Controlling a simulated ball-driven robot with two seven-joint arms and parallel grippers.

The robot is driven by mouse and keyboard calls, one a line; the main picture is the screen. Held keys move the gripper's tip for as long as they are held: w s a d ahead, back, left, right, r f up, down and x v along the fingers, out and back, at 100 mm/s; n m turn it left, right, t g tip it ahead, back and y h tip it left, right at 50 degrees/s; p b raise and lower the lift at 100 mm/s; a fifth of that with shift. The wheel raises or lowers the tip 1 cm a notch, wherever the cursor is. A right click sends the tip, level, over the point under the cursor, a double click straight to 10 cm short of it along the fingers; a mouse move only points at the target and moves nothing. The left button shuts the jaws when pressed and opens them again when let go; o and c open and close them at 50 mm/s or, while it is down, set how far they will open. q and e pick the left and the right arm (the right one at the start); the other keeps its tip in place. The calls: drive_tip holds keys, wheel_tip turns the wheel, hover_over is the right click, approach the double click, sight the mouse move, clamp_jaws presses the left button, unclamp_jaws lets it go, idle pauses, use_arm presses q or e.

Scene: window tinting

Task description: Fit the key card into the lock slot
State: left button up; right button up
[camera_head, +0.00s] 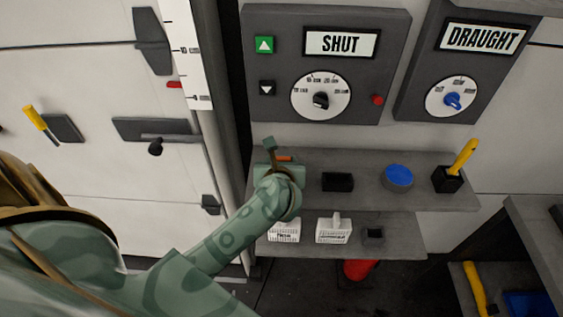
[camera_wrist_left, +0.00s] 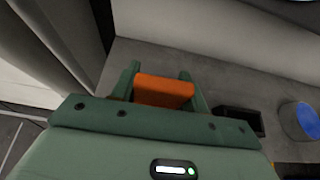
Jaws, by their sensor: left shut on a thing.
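My left gripper (camera_head: 275,159) is over the left end of the upper grey shelf. It is shut on an orange piece (camera_head: 284,158), which looks like the key card. In the left wrist view the orange piece (camera_wrist_left: 163,92) sits between the two green fingers of the gripper (camera_wrist_left: 163,88); its lower part is hidden by the gripper body. A black block (camera_head: 337,181) stands on the shelf to the right of the gripper, apart from it. It also shows in the left wrist view (camera_wrist_left: 240,121). I cannot tell whether it holds the lock slot. My right gripper is not in view.
The upper shelf (camera_head: 416,162) also bears a blue round button (camera_head: 397,177) and a yellow lever (camera_head: 463,158) in a black base. White labelled blocks (camera_head: 333,231) stand on the lower shelf. A SHUT panel (camera_head: 341,88) and a DRAUGHT panel (camera_head: 425,72) rise behind.

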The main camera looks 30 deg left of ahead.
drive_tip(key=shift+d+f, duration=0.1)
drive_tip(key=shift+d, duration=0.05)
use_arm(q)
drive_tip(key=o, duration=0.6)
drive_tip(key=shift+f, duration=0.1)
drive_tip(key=o, duration=0.4)
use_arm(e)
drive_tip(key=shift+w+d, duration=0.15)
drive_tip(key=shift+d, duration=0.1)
use_arm(q)
drive_tip(key=shift+r, duration=0.35)
drive_tip(key=p+v, duration=0.2)
drive_tip(key=v, duration=1)
drive_tip(key=shift+f, duration=0.15)
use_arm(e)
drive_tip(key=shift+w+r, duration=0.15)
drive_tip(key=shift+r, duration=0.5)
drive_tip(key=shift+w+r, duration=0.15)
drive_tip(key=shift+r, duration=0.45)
